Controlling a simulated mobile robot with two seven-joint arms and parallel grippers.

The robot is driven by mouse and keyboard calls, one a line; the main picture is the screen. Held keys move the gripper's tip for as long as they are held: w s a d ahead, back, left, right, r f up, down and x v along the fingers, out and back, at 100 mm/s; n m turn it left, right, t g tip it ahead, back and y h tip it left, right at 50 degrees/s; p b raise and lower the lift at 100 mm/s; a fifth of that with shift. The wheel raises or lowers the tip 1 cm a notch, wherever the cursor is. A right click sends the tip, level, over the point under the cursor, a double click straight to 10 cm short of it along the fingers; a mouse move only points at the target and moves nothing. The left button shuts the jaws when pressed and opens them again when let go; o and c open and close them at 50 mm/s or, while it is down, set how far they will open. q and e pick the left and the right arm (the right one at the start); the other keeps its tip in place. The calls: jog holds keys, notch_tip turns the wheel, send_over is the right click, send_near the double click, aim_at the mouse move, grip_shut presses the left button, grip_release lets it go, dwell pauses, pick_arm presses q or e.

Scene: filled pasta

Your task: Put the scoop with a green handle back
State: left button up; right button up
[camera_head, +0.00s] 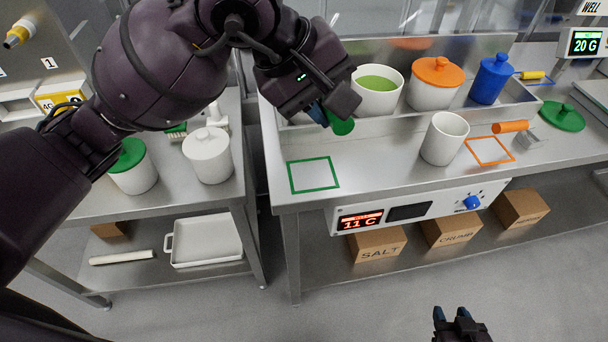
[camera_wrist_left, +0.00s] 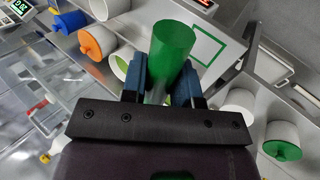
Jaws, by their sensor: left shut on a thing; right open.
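My left gripper (camera_head: 322,114) is shut on the green handle (camera_head: 341,125) of the scoop, above the back left of the steel counter. In the left wrist view the green handle (camera_wrist_left: 174,52) stands between the blue fingers (camera_wrist_left: 163,88); the scoop's bowl is mostly hidden. A green square outline (camera_head: 313,175) is marked on the counter, empty, in front of the held scoop; it also shows in the left wrist view (camera_wrist_left: 222,48). An open white pot with green contents (camera_head: 378,86) stands behind. My right gripper (camera_head: 452,312) is open and empty at the bottom right, over the floor.
A white cup (camera_head: 445,139) stands right of the outline. An orange-handled scoop (camera_head: 511,127) lies by an orange outline (camera_head: 490,151). An orange-lidded pot (camera_head: 434,84) and a blue jar (camera_head: 491,79) stand at the back. A green lid (camera_head: 562,116) lies far right.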

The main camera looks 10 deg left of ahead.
pick_arm(q)
jog(key=shift+d, duration=0.1)
notch_tip(320, 180, down, 20)
jog(key=b, duration=0.1)
jog(key=shift+m, duration=0.3)
dwell(0.3)
jog(key=shift+d, duration=0.1)
jog(key=shift+f, duration=0.2)
jog(key=o, duration=0.9)
jog(key=shift+w, duration=0.1)
jog(key=shift+o, duration=0.2)
jog(key=shift+r, duration=0.15)
